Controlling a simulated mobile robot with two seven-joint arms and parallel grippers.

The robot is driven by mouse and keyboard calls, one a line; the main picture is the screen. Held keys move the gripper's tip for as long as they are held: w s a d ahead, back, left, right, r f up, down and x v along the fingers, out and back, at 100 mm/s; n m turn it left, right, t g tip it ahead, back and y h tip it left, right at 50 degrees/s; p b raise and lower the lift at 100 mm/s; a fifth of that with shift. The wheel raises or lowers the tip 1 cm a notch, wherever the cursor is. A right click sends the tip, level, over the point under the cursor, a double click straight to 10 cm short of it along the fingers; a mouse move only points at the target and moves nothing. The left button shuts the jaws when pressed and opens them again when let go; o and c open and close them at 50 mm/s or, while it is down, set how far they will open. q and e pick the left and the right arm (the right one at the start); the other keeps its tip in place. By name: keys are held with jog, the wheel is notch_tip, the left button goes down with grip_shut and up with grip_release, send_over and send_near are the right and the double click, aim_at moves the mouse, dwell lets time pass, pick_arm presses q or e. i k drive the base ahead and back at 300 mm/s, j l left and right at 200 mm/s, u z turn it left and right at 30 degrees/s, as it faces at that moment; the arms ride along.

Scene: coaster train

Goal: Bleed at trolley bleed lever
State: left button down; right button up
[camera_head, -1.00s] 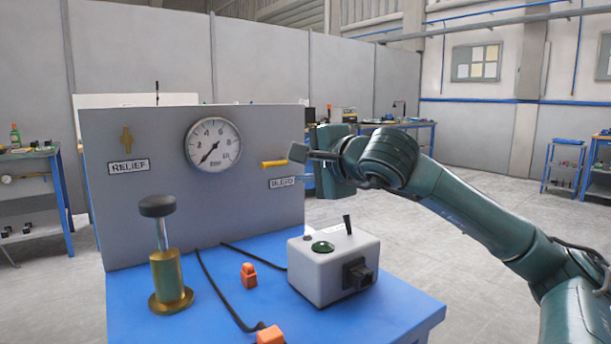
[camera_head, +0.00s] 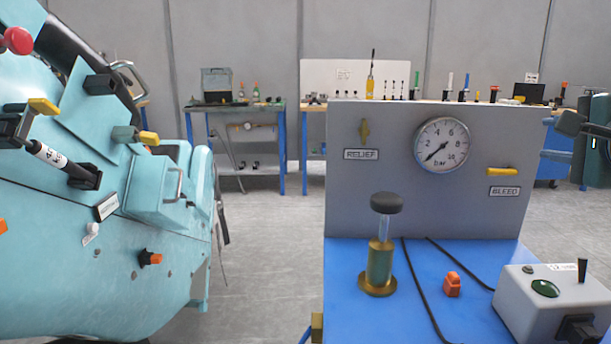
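The yellow bleed lever (camera_head: 502,171) lies about horizontal on the grey panel (camera_head: 395,205) of the trolley, above the BLEED label (camera_head: 504,191). The pressure gauge (camera_head: 441,145) is left of it, with its needle pointing to the lower left, near the low end of the scale. My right gripper (camera_head: 570,122) is at the right edge of the head view, up and right of the lever and apart from it. Its arm is mostly cut off, and I cannot tell whether its fingers are open or shut. My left gripper is not in view.
A brass hand pump (camera_head: 380,265), an orange connector (camera_head: 452,284) and a grey box (camera_head: 550,295) stand on the blue trolley top (camera_head: 350,310). A large turquoise machine (camera_head: 100,230) fills the left. Floor shows between machine and trolley.

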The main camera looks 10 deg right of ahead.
aim_at(510, 171)
jog(key=k+j, duration=0.15)
jog(key=k, duration=0.35)
jog(key=k+j, duration=0.1)
jog(key=k, duration=0.4)
